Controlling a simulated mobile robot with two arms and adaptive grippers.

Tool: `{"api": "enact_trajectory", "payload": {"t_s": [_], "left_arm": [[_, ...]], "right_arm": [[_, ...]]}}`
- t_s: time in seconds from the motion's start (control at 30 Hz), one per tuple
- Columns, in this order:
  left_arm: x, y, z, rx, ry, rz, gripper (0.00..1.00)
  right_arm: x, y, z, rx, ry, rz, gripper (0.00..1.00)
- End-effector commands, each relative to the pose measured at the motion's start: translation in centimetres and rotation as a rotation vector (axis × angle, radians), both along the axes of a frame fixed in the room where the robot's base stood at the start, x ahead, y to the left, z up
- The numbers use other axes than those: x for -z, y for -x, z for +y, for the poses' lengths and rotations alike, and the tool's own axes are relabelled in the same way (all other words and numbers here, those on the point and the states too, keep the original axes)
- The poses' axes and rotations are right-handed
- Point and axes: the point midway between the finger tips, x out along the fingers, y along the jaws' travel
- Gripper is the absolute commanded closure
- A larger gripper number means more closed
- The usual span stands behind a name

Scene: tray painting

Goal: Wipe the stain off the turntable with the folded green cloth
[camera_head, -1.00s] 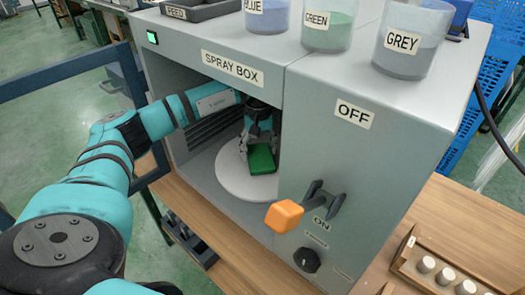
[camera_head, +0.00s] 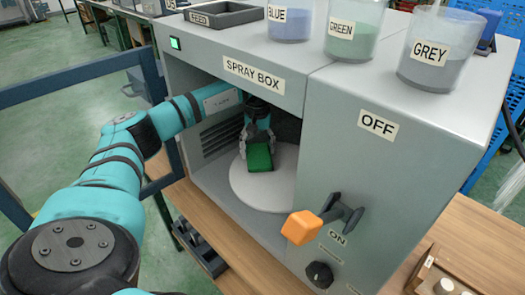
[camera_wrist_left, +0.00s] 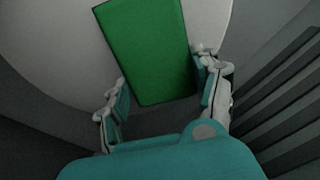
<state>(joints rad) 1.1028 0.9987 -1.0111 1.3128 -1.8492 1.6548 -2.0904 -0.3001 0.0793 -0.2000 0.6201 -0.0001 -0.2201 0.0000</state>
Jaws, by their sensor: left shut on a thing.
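The folded green cloth (camera_head: 259,157) is held at the white round turntable (camera_head: 270,190) inside the spray box (camera_head: 240,50). My left gripper (camera_head: 258,138) reaches in through the box's open front and is shut on the cloth. In the left wrist view the cloth (camera_wrist_left: 145,45) lies between the two fingers (camera_wrist_left: 163,92), over the pale turntable (camera_wrist_left: 60,50). I cannot tell whether the cloth touches the surface. No stain shows on the visible part of the turntable; the cloth and gripper hide some of it. My right gripper is not in view.
An orange-knobbed lever (camera_head: 302,227) juts from the box front beside the opening, above a black dial (camera_head: 319,274). Blue, green (camera_head: 354,30) and grey (camera_head: 435,48) cups stand on top. Dark slats line the box's inner left wall. A wooden rack (camera_head: 440,275) sits at lower right.

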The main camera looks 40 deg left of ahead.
Motion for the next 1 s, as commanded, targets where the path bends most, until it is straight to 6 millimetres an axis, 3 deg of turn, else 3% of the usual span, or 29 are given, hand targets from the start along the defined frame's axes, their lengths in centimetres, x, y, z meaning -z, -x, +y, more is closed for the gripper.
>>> {"api": "enact_trajectory", "payload": {"t_s": [0.37, 1.0], "left_arm": [[-0.3, 0.0, 0.1, 0.000, -0.001, 0.002, 0.65], [-6.1, 0.1, 0.1, 0.000, -0.001, 0.002, 0.65]], "right_arm": [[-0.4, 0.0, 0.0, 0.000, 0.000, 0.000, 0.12], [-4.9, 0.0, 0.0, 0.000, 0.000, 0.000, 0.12]]}}
